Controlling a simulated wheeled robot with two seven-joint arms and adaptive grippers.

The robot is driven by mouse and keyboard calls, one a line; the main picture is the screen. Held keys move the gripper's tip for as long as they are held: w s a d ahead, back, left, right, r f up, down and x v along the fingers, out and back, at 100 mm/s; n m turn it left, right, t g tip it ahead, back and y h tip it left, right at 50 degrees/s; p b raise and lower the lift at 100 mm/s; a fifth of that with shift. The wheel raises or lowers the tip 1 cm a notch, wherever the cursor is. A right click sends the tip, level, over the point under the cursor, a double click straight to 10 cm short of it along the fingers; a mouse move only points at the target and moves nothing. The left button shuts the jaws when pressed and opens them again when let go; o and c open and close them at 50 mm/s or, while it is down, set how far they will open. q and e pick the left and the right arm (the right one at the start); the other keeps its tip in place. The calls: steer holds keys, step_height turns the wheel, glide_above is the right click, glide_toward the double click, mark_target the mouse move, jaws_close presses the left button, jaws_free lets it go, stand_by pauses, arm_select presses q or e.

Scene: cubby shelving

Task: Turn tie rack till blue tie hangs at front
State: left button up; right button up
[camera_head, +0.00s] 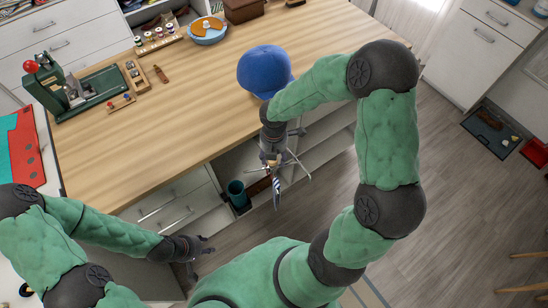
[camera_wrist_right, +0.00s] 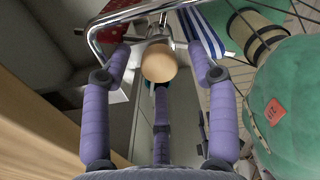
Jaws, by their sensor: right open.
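The tie rack (camera_head: 293,158) has thin metal arms and sits at the front of the open cubby under the worktop. In the right wrist view, its chrome arms (camera_wrist_right: 120,17) spread around a round wooden knob (camera_wrist_right: 159,64). A blue-and-white striped tie (camera_wrist_right: 202,34) hangs at upper right, and a red patterned tie (camera_wrist_right: 97,12) at upper left; the striped tie also shows in the head view (camera_head: 276,190). My right gripper (camera_wrist_right: 160,80) is open, its purple fingers spread around the knob. My left gripper (camera_head: 198,256) is open and empty, low before the drawers.
The wooden worktop (camera_head: 180,110) carries a blue cap (camera_head: 264,70), a green press (camera_head: 70,88) and a blue bowl (camera_head: 208,31). A dark teal cup (camera_head: 238,194) stands in the cubby left of the rack.

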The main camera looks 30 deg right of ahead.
step_height(320, 180, up, 10)
stand_by(0.4)
